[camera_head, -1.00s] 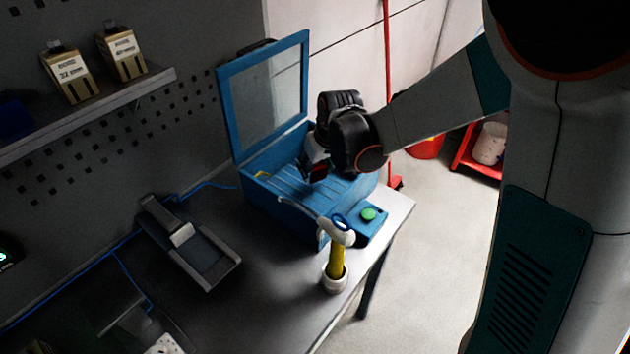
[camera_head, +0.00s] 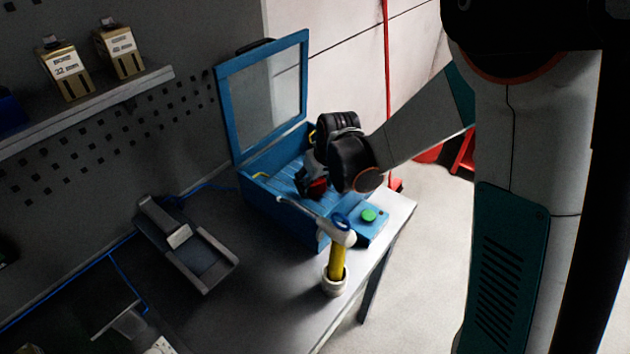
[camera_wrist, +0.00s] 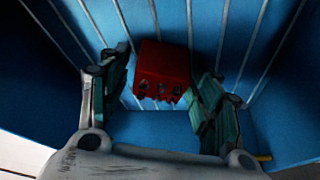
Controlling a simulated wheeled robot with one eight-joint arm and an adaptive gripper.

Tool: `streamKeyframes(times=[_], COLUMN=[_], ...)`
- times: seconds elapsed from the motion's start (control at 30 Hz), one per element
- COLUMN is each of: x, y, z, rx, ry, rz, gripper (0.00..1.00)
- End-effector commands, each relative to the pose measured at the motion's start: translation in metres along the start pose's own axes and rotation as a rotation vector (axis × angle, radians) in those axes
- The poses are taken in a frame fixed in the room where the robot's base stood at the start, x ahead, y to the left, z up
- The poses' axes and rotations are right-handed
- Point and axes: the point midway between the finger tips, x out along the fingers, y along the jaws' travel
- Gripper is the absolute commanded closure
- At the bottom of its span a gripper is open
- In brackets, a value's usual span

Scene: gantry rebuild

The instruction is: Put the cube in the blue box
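The red cube (camera_wrist: 162,72) is between the fingertips of my gripper (camera_wrist: 160,85) in the wrist view, with the blue slatted floor of the box behind it. In the head view the cube (camera_head: 317,188) shows as a small red patch below my gripper (camera_head: 312,180), inside the open blue box (camera_head: 283,212). The box's lid (camera_head: 223,115) with a clear panel stands raised at the back. Whether the cube touches the box floor I cannot tell.
A hammer with a yellow handle (camera_head: 336,270) stands in a white cup (camera_head: 334,287) before the box. A blue block with a green button (camera_head: 368,215) sits at the box's right front. A grey tray-like fixture (camera_head: 205,262) lies to the left on the table.

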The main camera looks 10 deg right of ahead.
Motion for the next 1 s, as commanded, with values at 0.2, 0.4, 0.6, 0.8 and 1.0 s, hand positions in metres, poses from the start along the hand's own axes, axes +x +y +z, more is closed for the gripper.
streamKeyframes(times=[0.2,0.4,0.6,0.8,1.0], x=[0.0,-0.006,-0.04,-0.081,-0.11], y=[0.0,0.0,0.0,0.0,0.0], z=[0.0,-0.002,-0.002,-0.002,-0.001], rx=[0.0,0.0,0.001,0.001,0.0], ry=[0.0,0.0,0.0,0.0,0.0], rz=[0.0,0.0,0.0,0.0,0.0], gripper=[0.39,0.39,0.39,0.39,0.39])
